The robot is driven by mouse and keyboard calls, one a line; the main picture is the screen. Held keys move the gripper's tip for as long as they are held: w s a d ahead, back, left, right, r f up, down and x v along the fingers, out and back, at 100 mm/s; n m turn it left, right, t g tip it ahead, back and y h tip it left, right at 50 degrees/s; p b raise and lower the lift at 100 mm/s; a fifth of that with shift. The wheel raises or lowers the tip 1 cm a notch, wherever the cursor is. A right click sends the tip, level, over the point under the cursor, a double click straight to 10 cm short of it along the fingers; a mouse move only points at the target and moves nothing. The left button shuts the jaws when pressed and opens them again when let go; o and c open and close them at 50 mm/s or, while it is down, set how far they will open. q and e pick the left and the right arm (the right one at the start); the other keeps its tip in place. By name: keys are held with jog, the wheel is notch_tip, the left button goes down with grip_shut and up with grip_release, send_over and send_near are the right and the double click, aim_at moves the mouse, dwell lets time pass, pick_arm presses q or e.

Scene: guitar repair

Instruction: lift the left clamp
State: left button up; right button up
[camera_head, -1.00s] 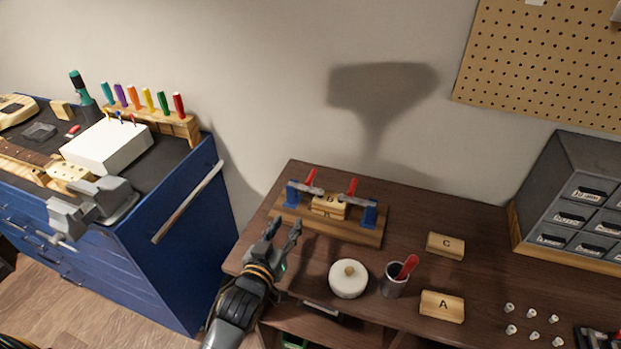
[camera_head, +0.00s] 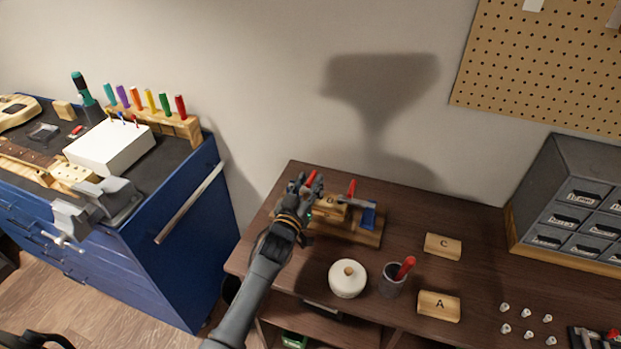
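The left clamp, with a red handle (camera_head: 311,178), stands on the left of a wooden board (camera_head: 366,237) on the brown table. My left gripper (camera_head: 304,187) is at this clamp and hides most of it; whether the fingers are closed on the handle cannot be told. The right clamp (camera_head: 368,213), blue with a red handle, stands on the right end of the board. A wooden block (camera_head: 331,207) marked with a letter sits between the clamps.
A white lidded jar (camera_head: 347,279) and a dark cup (camera_head: 391,280) with a red-handled tool stand in front of the board. Blocks C (camera_head: 443,246) and A (camera_head: 438,306) lie to the right. A grey drawer cabinet (camera_head: 575,195) stands far right; a blue tool cabinet (camera_head: 178,260) is left.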

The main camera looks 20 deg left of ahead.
pick_arm(q)
jog(key=shift+w, duration=0.6)
grip_shut()
